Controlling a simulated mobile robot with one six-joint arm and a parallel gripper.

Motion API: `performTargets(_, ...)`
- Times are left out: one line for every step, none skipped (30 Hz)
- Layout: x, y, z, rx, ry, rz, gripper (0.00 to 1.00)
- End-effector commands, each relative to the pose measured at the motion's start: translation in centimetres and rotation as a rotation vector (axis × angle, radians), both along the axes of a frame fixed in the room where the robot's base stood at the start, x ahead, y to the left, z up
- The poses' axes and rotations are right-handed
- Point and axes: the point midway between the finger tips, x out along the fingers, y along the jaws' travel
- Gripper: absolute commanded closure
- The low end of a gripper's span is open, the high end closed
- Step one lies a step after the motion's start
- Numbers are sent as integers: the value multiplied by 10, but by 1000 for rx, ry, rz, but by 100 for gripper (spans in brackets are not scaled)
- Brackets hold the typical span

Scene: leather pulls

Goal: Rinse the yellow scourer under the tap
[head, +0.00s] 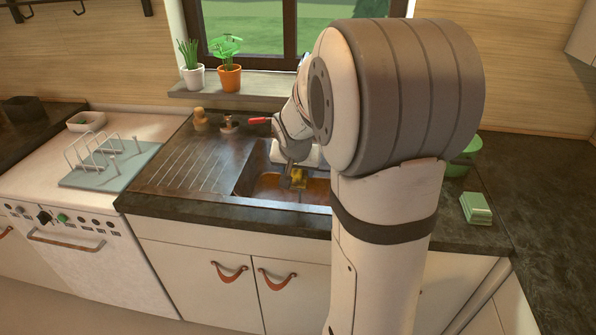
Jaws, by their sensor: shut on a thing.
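The yellow scourer (299,177) is small in the view, above or inside the sink basin (265,187). My gripper (292,176) is at the sink, shut on the scourer. My arm hides the right side of the sink and part of the gripper. A tap with a red lever (259,121) shows in part behind the basin, left of my wrist. Its spout is hidden by my arm, and I cannot tell whether water runs.
A ribbed drainboard (185,170) lies left of the basin. A dish rack on a blue-grey mat (108,165) stands on the cooker. Plant pots (229,78) stand on the windowsill. A green bowl (460,166) and green sponges (476,208) are on the right counter.

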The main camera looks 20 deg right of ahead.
Motion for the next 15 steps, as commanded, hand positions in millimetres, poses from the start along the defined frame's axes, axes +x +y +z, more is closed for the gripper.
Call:
performTargets(6,-4,1,1,2,-1,63)
performTargets(9,-5,1,1,1,-2,63)
performTargets(13,-7,0,1,3,-3,63)
performTargets(16,-9,-1,0,2,-3,63)
performTargets(19,-11,-1,0,2,-3,63)
performTargets(23,-13,-2,0,2,-2,63)
performTargets(26,-15,-3,0,2,-2,63)
performTargets(30,-16,-5,0,0,-1,63)
performTargets(34,-19,-6,0,2,-2,63)
performTargets(37,-21,-7,0,1,-3,63)
performTargets(40,-22,-7,-1,1,-3,63)
performTargets(44,-25,-8,0,1,-3,63)
performTargets(47,-26,-9,0,1,-3,63)
performTargets(51,-28,-9,-1,1,-3,63)
performTargets(55,-30,-10,0,1,-4,63)
